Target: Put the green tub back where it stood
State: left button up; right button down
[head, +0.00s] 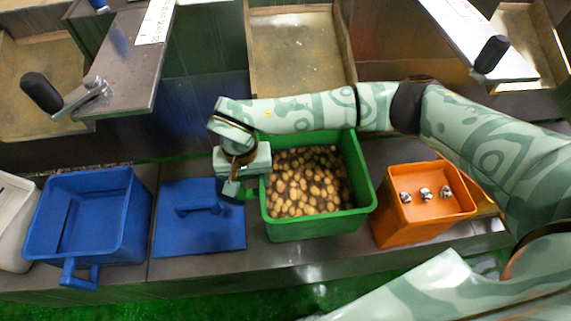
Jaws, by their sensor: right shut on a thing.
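The green tub (315,226) stands upright on the grey bench, filled with many small round brown-yellow pieces (306,181). My right arm reaches in from the right across the tub's far side. My right gripper (241,189) is at the tub's left side, shut on what looks like its green handle; the fingers partly hide the grip. I cannot tell whether the tub's base touches the bench. My left gripper is not in view.
A blue lid (200,235) lies left of the tub, beside an open blue tub (90,222). A white container (12,225) is at the far left. Drum machines with black crank handles (42,92) line the back.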

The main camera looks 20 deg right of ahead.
aim_at(251, 192)
notch_tip(251, 192, down, 3)
jog(key=shift+s+f+b, duration=0.1)
jog(key=shift+f+b, duration=0.05)
jog(key=shift+b, duration=0.65)
notch_tip(251, 192, down, 3)
jog(key=shift+r+b, duration=0.15)
jog(key=shift+b, duration=0.4)
notch_tip(251, 192, down, 3)
jog(key=shift+f+b, duration=0.2)
jog(key=shift+b, duration=0.65)
jog(key=shift+f, duration=0.15)
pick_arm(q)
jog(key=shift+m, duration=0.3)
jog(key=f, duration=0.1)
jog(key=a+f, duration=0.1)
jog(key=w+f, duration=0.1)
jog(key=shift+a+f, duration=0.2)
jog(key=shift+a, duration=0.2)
pick_arm(e)
jog(key=shift+c, duration=2.2)
grip_release()
jog(key=shift+f, duration=0.15)
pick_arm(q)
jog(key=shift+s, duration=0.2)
pick_arm(e)
jog(key=shift+o, duration=0.6)
